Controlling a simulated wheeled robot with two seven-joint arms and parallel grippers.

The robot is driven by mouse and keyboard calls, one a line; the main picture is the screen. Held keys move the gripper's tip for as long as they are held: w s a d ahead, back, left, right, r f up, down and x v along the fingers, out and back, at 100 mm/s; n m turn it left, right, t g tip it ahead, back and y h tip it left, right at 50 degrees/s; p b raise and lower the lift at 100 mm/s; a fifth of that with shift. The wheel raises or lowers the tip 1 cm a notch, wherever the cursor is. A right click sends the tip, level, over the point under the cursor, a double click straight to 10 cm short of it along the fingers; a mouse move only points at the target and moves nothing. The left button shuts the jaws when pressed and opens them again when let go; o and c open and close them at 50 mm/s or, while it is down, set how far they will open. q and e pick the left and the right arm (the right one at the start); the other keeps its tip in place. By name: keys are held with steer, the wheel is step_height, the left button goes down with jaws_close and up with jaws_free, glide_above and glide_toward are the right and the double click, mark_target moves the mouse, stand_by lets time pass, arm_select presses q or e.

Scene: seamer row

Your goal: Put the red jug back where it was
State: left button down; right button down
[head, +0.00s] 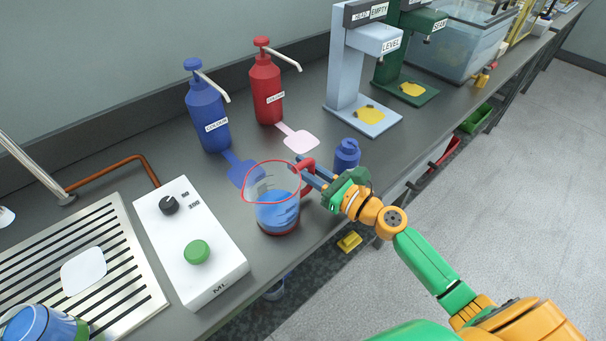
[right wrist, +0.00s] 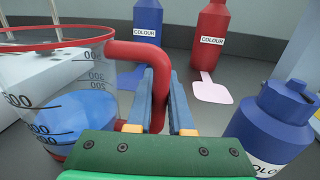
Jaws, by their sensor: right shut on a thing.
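The red jug (head: 277,212) is clear, with a red rim, red base and red handle, and holds blue liquid. It is upright over the counter near the front edge, right of the white control box; I cannot tell whether its base touches the counter. My right gripper (head: 312,178) is shut on the jug's red handle. In the right wrist view the handle (right wrist: 157,85) runs down between the two blue fingers, and the jug (right wrist: 70,110) shows at the left with volume marks. My left gripper is out of view.
A blue pump bottle (head: 207,115) and red pump bottle (head: 266,90) stand behind, with a blue pad (head: 238,168) and pink pad (head: 299,141) before them. A small blue bottle (head: 347,155) stands close by my right gripper. The white box (head: 190,240) and slatted drain tray (head: 120,275) are left.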

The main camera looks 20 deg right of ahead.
steer(key=shift+r, duration=0.1)
steer(key=c, duration=1.2)
jaws_free()
steer(key=shift+c, duration=0.2)
steer(key=o, duration=0.4)
steer(key=shift+s+d, duration=0.25)
steer(key=shift+s, duration=0.05)
steer(key=b+v, duration=0.3)
steer(key=v, duration=0.7)
steer(key=shift+s, duration=0.25)
steer(key=shift+s+d, duration=0.25)
steer(key=shift+s, duration=0.15)
